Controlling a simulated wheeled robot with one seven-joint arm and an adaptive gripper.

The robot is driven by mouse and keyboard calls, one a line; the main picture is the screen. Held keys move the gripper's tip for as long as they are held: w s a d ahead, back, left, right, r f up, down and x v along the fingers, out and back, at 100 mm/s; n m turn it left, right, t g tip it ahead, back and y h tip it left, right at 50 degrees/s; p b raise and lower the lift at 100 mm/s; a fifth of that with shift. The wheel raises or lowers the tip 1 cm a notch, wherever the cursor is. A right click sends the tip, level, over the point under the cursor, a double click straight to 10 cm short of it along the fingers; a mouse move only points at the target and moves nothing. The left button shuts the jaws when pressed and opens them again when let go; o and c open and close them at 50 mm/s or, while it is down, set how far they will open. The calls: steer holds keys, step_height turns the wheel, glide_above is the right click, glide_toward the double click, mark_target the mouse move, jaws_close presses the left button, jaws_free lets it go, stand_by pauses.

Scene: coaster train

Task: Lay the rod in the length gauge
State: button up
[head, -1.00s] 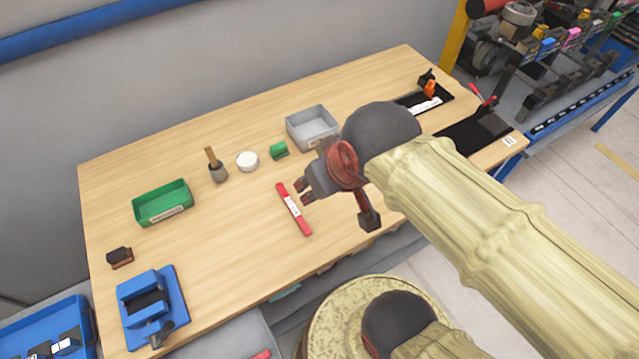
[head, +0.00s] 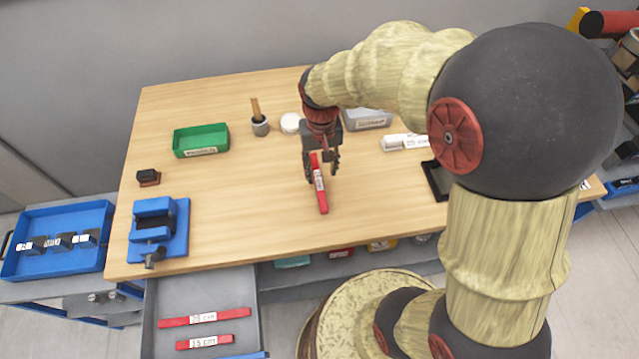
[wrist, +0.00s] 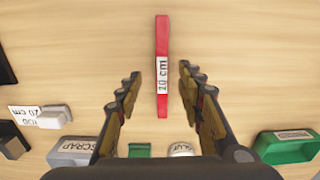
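A red rod (head: 322,196) with a white label lies on the wooden table. In the wrist view the rod (wrist: 162,50) reads "20 cm" and runs lengthwise between and beyond the fingers. My gripper (head: 321,170) points down over the rod's far part. In the wrist view my gripper (wrist: 160,75) is open, one finger on each side of the rod, with clear gaps. How far the fingertips are above the table is hard to tell. A dark tray (head: 437,180) right of the gripper is partly hidden by my arm; I cannot tell whether it is the length gauge.
A grey scrap bin (head: 368,120) and white label block (head: 404,142) stand behind, right. An open drawer (head: 255,290) holds two red labelled rods. Table around the rod is clear.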

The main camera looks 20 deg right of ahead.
mark_target(319, 183)
steer(key=shift+w+a+f+b, duration=0.15)
steer(key=shift+f+b, duration=0.2)
steer(key=shift+f, duration=1.05)
steer(key=f, duration=0.1)
steer(key=f+b, duration=0.1)
steer(key=f, duration=0.1)
steer(key=f+b, duration=0.1)
steer(key=shift+w+f, duration=0.3)
steer(key=shift+w, duration=0.1)
steer(key=shift+r, duration=0.1)
steer(key=shift+c, duration=1.2)
steer(key=c, duration=0.7)
jaws_close()
